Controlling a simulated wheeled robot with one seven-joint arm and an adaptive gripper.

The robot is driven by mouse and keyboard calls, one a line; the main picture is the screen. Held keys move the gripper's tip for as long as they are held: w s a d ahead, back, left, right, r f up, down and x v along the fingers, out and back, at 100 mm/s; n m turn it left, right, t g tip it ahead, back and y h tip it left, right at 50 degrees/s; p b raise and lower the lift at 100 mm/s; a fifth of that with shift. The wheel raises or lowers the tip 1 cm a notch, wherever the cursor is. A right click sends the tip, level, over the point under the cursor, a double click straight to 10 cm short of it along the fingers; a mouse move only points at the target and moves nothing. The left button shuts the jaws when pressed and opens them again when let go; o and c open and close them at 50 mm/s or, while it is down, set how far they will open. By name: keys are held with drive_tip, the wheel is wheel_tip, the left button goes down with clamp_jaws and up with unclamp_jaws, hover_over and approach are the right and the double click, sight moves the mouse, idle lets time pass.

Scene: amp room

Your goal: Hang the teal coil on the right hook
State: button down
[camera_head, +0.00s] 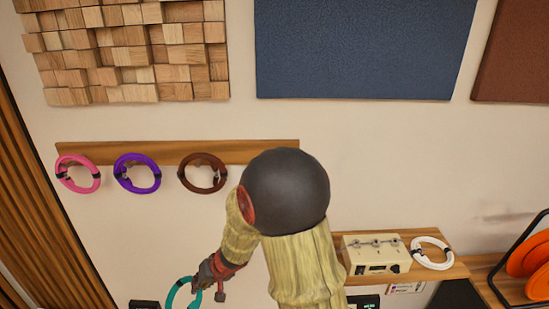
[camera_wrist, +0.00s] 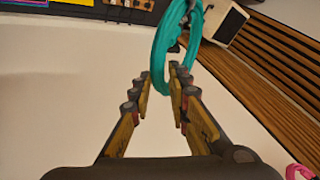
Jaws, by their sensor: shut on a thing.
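The teal coil (camera_head: 171,292) is a ring low in the head view, cut off by the bottom edge, below the wooden rail (camera_head: 240,150). My gripper (camera_head: 208,285) is shut on it. In the wrist view the teal coil (camera_wrist: 158,55) stands up between the fingertips of my gripper (camera_wrist: 177,82), clear of any hook. Pink (camera_head: 64,174), purple (camera_head: 120,174) and brown (camera_head: 183,174) coils hang along the rail. My arm passes in front of the rail's right end, and I cannot make out a free hook there.
A small shelf (camera_head: 452,270) on the right carries a cream box (camera_head: 376,255) and a white coil (camera_head: 447,262). Orange discs (camera_head: 530,258) stand in a black frame at far right. Wooden slats (camera_head: 45,220) border the left.

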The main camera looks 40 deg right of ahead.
drive_tip(key=s+d+r+n+g+h+p, duration=0.1)
drive_tip(key=d+r+n+p, duration=0.5)
drive_tip(key=r, duration=0.5)
drive_tip(key=s+d+r+n+h+p, duration=0.1)
drive_tip(key=r+n+p, duration=0.4)
drive_tip(key=r+p, duration=0.45)
drive_tip(key=s+d+r+n+t+p, duration=0.1)
drive_tip(key=s+d+r+n+p, duration=0.3)
drive_tip(key=d+r+p, duration=0.5)
drive_tip(key=s+d+r+n+t+p, duration=0.3)
drive_tip(key=d+r, duration=0.4)
drive_tip(key=r, duration=0.6)
drive_tip(key=w+d+f+g+b, duration=0.1)
drive_tip(key=w+d+f+b, duration=0.2)
drive_tip(key=w+d, duration=0.4)
drive_tip(key=shift+w+d+f+n+y, duration=0.15)
drive_tip(key=shift+w+f+n+y, duration=0.2)
drive_tip(key=shift+w, duration=0.9)
drive_tip(key=c, duration=1.6)
unclamp_jaws()
